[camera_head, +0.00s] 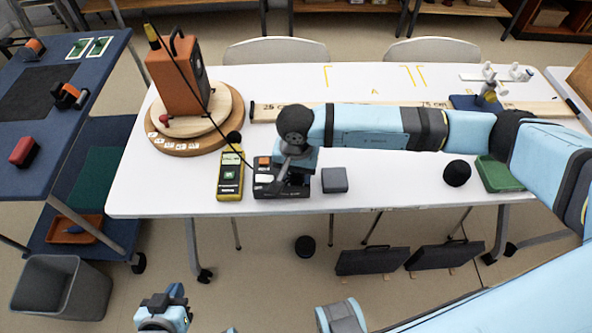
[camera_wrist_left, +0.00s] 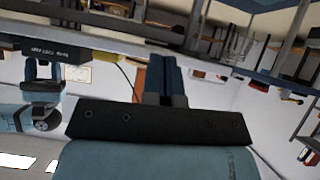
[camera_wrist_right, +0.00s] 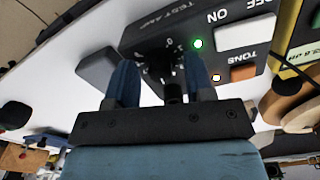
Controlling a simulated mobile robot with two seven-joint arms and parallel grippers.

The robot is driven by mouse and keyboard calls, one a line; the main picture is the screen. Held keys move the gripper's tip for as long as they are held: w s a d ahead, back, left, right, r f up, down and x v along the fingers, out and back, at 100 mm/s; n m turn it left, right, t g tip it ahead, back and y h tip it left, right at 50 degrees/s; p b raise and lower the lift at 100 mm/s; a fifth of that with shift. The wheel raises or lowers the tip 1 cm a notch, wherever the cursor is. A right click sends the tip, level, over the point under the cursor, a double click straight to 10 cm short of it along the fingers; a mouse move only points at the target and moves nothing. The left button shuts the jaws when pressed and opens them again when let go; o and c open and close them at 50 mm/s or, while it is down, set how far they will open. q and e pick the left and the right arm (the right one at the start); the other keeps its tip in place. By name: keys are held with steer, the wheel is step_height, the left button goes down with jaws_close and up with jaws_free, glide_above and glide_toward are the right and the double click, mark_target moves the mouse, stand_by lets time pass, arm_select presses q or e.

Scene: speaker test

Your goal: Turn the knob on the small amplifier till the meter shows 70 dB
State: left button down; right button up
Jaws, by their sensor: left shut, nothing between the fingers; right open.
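The black amplifier (camera_head: 268,191) stands near the table's front edge. In the right wrist view its face (camera_wrist_right: 240,22) shows a white switch, an orange tone button, a lit green lamp and a dark knob (camera_wrist_right: 172,62) over a numbered scale. My right gripper (camera_head: 292,172) is above it, its open fingers (camera_wrist_right: 160,82) on either side of the knob; I cannot tell if they touch it. The yellow meter (camera_head: 230,188) lies left of the amplifier, its green display too small to read. My left gripper (camera_head: 174,293) is shut and empty, low in front of the table (camera_wrist_left: 167,78).
An orange speaker (camera_head: 176,80) stands on a round wooden turntable (camera_head: 222,120) at the left. A small grey box (camera_head: 334,180) is right of the amplifier. The white tabletop between is clear.

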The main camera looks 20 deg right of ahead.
jaws_close()
steer(key=shift+f+m+b, duration=0.2)
steer(key=shift+m+b, duration=0.3)
steer(key=shift+b, duration=0.2)
steer(key=shift+m, duration=0.3)
steer(key=shift+r, duration=0.2)
jaws_free()
arm_select(q)
steer(key=shift+w+d+f, duration=0.1)
steer(key=shift+f, duration=0.25)
